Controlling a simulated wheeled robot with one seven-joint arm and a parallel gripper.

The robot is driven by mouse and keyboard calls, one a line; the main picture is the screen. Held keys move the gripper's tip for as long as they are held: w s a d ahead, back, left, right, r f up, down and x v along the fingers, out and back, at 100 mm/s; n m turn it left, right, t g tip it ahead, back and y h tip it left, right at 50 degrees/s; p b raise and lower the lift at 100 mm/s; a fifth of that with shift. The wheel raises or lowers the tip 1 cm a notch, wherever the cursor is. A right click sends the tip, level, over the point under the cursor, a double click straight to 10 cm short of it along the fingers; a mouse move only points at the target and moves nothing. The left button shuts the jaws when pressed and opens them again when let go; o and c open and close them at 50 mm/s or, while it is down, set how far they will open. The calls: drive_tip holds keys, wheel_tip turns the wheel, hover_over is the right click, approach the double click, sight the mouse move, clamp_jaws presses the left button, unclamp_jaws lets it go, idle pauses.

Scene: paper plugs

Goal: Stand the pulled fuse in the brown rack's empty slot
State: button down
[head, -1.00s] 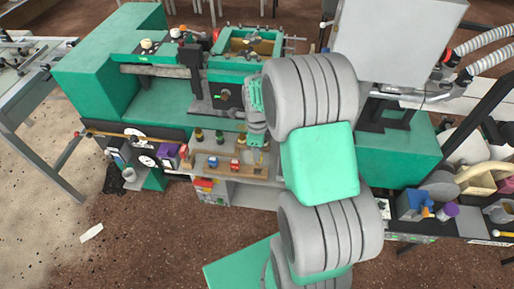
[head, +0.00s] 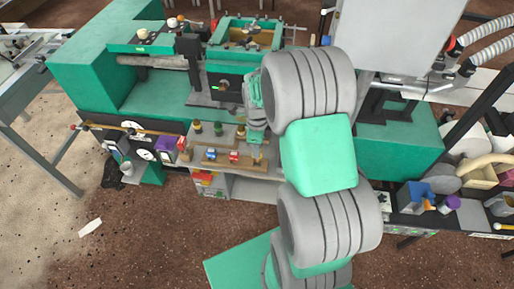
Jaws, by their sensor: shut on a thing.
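The brown rack (head: 222,162) is a low strip along the front of the small grey bench. A blue-topped piece (head: 211,153) and a red-topped piece (head: 234,156) stand in it. A small tan piece (head: 257,158) shows at its right end, just below my gripper (head: 256,142). My gripper points down over the right part of the bench, close to the rack. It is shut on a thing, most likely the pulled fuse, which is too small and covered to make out. I cannot tell whether the tan piece is that fuse, nor see the empty slot clearly.
Several dark and yellow pegs (head: 218,129) stand behind the rack. The green machine (head: 160,92) rises behind the bench.

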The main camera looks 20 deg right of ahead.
drive_tip(key=shift+f, duration=0.15)
drive_tip(key=shift+f+b, duration=1.4)
drive_tip(key=shift+f, duration=0.35)
drive_tip(key=c, duration=1.2)
unclamp_jaws()
drive_tip(key=shift+r+p, duration=2.45)
drive_tip(key=shift+r, duration=1.1)
